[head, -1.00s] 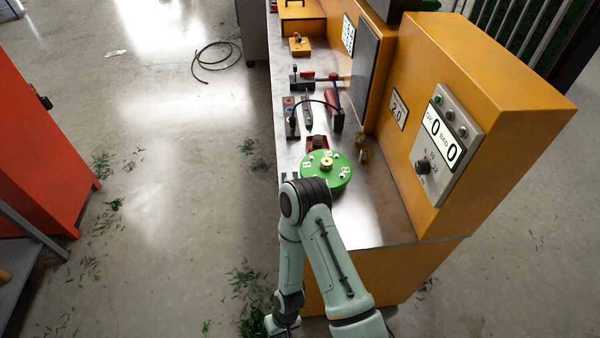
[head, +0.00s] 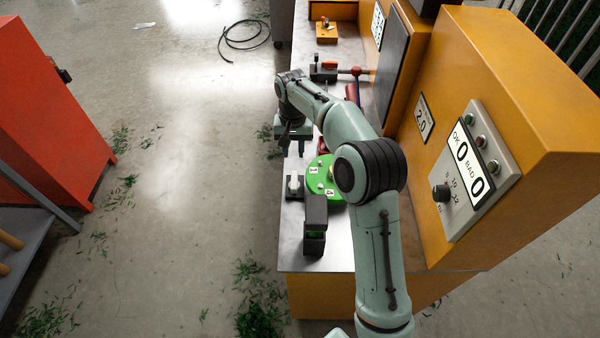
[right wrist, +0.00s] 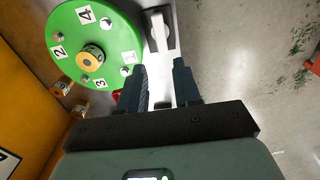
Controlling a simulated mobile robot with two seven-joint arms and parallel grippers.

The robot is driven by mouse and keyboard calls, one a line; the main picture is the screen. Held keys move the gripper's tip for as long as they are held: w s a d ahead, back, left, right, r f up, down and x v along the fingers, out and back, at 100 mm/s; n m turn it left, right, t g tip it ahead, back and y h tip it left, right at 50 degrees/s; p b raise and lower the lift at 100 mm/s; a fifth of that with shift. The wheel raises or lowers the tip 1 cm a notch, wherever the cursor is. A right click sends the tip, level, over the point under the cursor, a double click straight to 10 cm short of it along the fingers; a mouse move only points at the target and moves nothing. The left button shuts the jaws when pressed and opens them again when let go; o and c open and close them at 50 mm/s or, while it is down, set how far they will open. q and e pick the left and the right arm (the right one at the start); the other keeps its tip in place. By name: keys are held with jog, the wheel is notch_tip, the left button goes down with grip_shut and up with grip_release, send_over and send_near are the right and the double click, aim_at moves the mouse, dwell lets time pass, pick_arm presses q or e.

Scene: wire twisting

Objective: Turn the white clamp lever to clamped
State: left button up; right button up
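The white clamp lever (head: 294,183) sits on a dark base at the bench's left edge, left of the green disc (head: 313,185). In the right wrist view the lever (right wrist: 158,32) lies lengthwise, beyond the fingertips and beside the disc (right wrist: 68,35). My right gripper (head: 293,150) points down beyond the lever in the head view. Its fingers (right wrist: 158,70) are apart with nothing held between them, and the lever is roughly in line with the gap. Whether they touch anything below is unclear. My left gripper is out of view.
A dark upright block (head: 315,225) stands near the bench's front end. The yellow housing with a control panel (head: 470,170) rises on the right. My right arm hides part of the bench. A red-handled device (head: 325,68) sits farther back. Open floor lies left.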

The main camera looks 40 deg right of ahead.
aim_at(294, 179)
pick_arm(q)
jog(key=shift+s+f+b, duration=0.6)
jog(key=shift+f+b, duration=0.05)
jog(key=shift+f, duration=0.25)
pick_arm(e)
notch_tip(294, 179, down, 13)
jog(key=shift+f, duration=0.1)
grip_shut()
